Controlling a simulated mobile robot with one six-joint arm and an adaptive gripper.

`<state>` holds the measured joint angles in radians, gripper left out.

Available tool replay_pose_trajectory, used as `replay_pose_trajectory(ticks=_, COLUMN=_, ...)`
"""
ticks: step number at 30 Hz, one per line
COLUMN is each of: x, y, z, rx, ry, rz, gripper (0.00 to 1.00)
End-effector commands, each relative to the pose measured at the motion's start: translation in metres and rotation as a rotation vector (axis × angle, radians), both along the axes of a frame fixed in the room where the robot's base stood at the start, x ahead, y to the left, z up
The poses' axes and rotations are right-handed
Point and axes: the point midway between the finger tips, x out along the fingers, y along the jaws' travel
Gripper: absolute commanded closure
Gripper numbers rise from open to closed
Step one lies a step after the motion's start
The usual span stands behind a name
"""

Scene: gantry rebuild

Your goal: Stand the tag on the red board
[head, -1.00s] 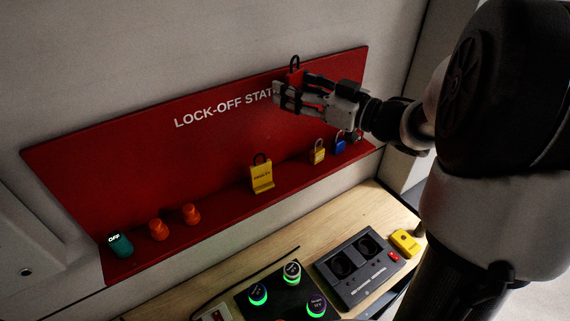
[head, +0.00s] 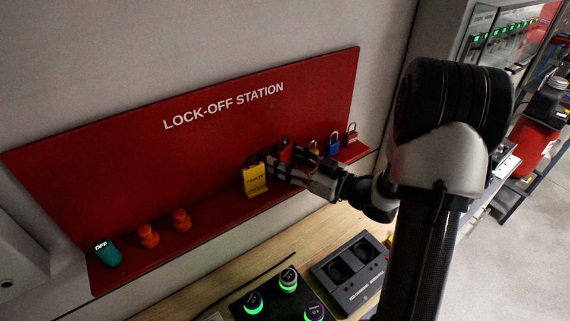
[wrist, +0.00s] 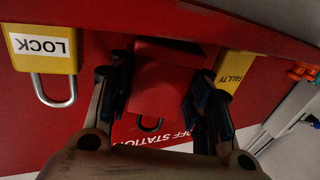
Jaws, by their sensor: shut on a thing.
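My gripper (head: 278,166) is shut on a red tag (head: 285,150) low in front of the red board (head: 200,150), near its ledge. In the wrist view the red tag (wrist: 160,85) sits between the two fingers, its dark loop showing below. I cannot tell whether its foot touches the ledge. A yellow tag (head: 254,181) stands on the ledge just left of my fingertips; its "FAULTY" lettering shows in the wrist view (wrist: 236,72). The fingers hide part of the red tag in the head view.
Yellow, blue and red padlocks stand right of my gripper, the blue one (head: 334,146) in the middle. A dark socket box (head: 350,262) lies on the wooden bench below.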

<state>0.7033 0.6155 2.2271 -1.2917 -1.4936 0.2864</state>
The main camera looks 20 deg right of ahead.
Motion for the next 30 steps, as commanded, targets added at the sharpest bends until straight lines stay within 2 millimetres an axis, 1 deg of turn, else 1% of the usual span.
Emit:
replay_pose_trajectory(ticks=1, x=0.0000, y=0.0000, z=-0.0092, rx=0.003, ry=0.002, rz=0.000, gripper=0.80)
replay_pose_trajectory(ticks=3, x=0.0000, y=0.0000, z=-0.0130, rx=0.001, ry=0.000, rz=0.000, gripper=0.80)
replay_pose_trajectory(ticks=9, x=0.0000, y=0.0000, z=-0.0120, rx=0.000, ry=-0.001, rz=0.000, gripper=0.80)
replay_pose_trajectory(ticks=14, x=0.0001, y=-0.0001, z=-0.0172, rx=0.000, ry=-0.001, rz=0.000, gripper=0.80)
replay_pose_trajectory(ticks=15, x=0.0000, y=0.0000, z=-0.0161, rx=0.000, ry=-0.001, rz=0.000, gripper=0.52)
replay_pose_trajectory(ticks=18, x=0.0001, y=-0.0001, z=-0.0156, rx=0.000, ry=-0.001, rz=0.000, gripper=0.46)
replay_pose_trajectory(ticks=26, x=0.0001, y=-0.0001, z=-0.0153, rx=0.000, ry=-0.001, rz=0.000, gripper=0.46)
replay_pose_trajectory(ticks=30, x=-0.0001, y=-0.0002, z=-0.0095, rx=0.000, ry=-0.001, rz=-0.001, gripper=0.46)
